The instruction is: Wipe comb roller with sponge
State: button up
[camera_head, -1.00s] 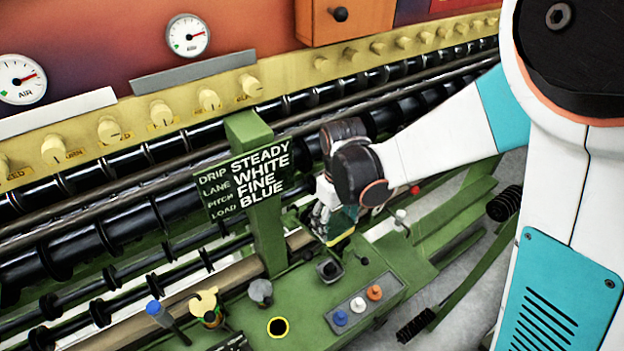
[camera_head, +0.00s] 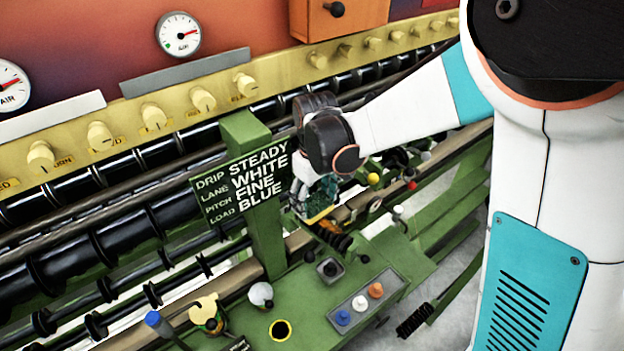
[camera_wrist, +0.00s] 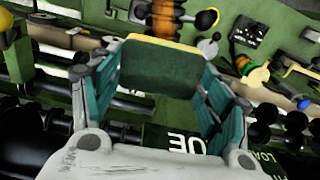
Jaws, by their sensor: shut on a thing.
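My gripper (camera_head: 312,198) is shut on the sponge (camera_wrist: 155,72), a dark green block with a yellow edge, gripped between teal fingers. In the head view the sponge (camera_head: 322,212) hangs just right of the sign post, its yellow edge downward. A short ribbed roller (camera_head: 332,237), dark with orange, lies just below it; its orange ribbed part (camera_wrist: 165,18) shows beyond the sponge in the wrist view. I cannot tell whether they touch. Long black rollers with ring collars (camera_head: 110,245) run along the machine. I cannot tell for certain which is the comb roller.
A green post bears a sign (camera_head: 242,185) close left of my gripper. A green control panel (camera_head: 315,290) in front holds buttons, a yellow-rimmed hole and a blue-capped handle (camera_head: 158,322). Yellow knobs (camera_head: 153,116) and gauges line the back. Rails lie to the right.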

aim_at(315, 202)
jog(key=shift+s+d+r+p, duration=0.1)
jog(key=shift+r+p, duration=0.1)
jog(key=shift+r, duration=0.35)
jog(key=shift+s+d+r+p, duration=0.1)
jog(key=shift+r+p, duration=0.1)
jog(key=shift+r, duration=0.3)
jog(key=shift+w+a+r+p, duration=0.2)
jog(key=shift+r+p, duration=0.2)
jog(key=shift+r, duration=0.25)
jog(key=shift+s+d+r+p, duration=0.1)
jog(key=shift+r+p, duration=0.55)
jog(key=shift+r, duration=0.65)
